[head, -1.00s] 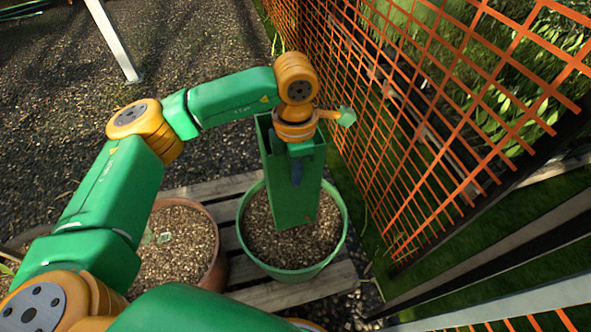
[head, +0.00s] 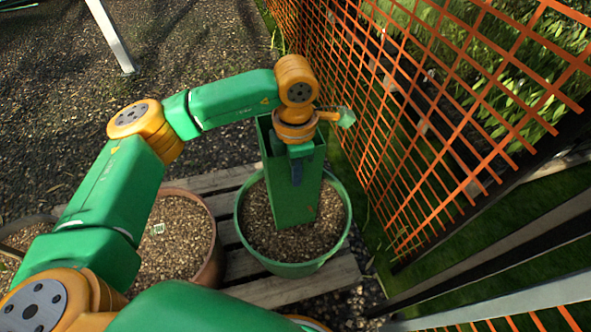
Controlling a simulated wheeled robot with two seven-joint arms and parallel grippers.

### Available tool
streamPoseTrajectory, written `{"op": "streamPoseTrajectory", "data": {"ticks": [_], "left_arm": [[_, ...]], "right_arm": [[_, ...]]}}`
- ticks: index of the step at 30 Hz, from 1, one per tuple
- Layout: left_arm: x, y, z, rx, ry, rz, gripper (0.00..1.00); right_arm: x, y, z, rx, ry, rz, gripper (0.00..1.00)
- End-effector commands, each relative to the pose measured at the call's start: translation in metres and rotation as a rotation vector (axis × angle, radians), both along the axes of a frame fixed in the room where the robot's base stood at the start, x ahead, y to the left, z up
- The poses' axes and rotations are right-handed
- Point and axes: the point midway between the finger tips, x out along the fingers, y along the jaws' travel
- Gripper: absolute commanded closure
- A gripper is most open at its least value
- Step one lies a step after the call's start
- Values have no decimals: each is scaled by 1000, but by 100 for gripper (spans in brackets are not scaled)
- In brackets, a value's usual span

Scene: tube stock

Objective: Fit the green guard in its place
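The green guard (head: 283,196) is a tall, open-topped square tube. It stands upright over the gravel-like fill of a green pot (head: 243,236), towards the pot's far side. My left gripper (head: 297,174) reaches down from above at the guard's upper part. My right gripper is not in view.
A terracotta pot (head: 211,268) with similar fill and a small pale item stands left of the green pot. Both are on a slatted wooden pallet (head: 300,289). An orange mesh fence (head: 400,170) rises close on the right. Dark gravel lies behind.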

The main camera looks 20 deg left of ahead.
Motion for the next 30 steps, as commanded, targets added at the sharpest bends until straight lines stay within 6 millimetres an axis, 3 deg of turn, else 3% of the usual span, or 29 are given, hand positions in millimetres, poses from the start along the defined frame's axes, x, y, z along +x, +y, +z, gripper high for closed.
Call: {"op": "streamPoseTrajectory", "data": {"ticks": [6,10,25,30], "left_arm": [[0,0,-7,0,0,0,100],[0,0,-8,0,0,0,60],[0,0,-10,0,0,0,60],[-2,6,37,-11,-11,1,60]], "right_arm": [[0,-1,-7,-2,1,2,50],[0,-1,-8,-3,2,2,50],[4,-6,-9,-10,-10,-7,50],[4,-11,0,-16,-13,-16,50]]}}
